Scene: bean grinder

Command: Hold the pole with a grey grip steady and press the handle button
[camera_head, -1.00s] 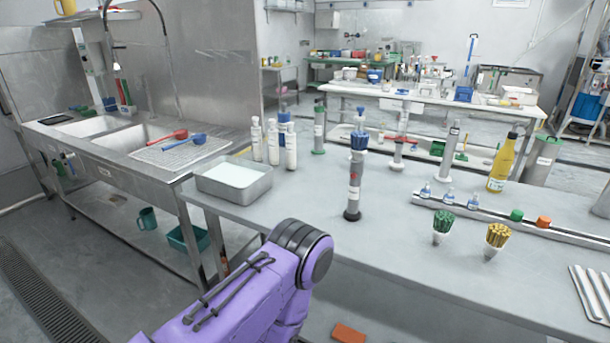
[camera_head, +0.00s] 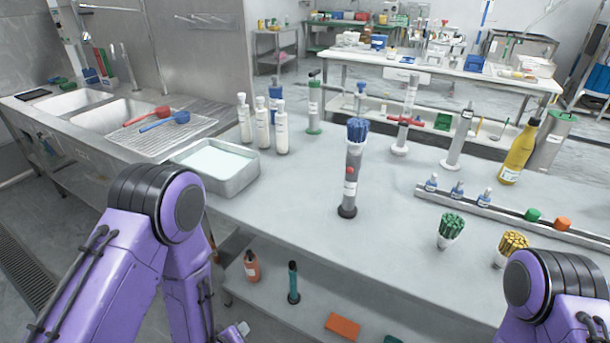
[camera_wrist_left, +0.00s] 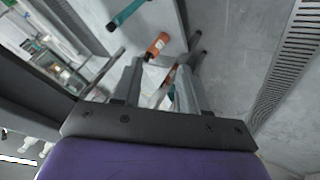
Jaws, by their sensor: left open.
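A grey pole (camera_head: 349,185) stands upright on the table on a dark round base, with a bundle of blue prongs on top. A small red spot, perhaps the button, shows on its upper shaft (camera_head: 350,170). In the left wrist view my left gripper (camera_wrist_left: 160,70) is open and empty, pointing toward the lower shelf and floor, well away from the pole.
A white-filled metal tray (camera_head: 216,166) and several white bottles (camera_head: 262,127) stand left of the pole. A green-topped holder (camera_head: 451,229) and a rail of small bottles (camera_head: 520,215) lie to the right. Orange (camera_head: 252,266) and teal (camera_head: 293,282) items stand on the lower shelf.

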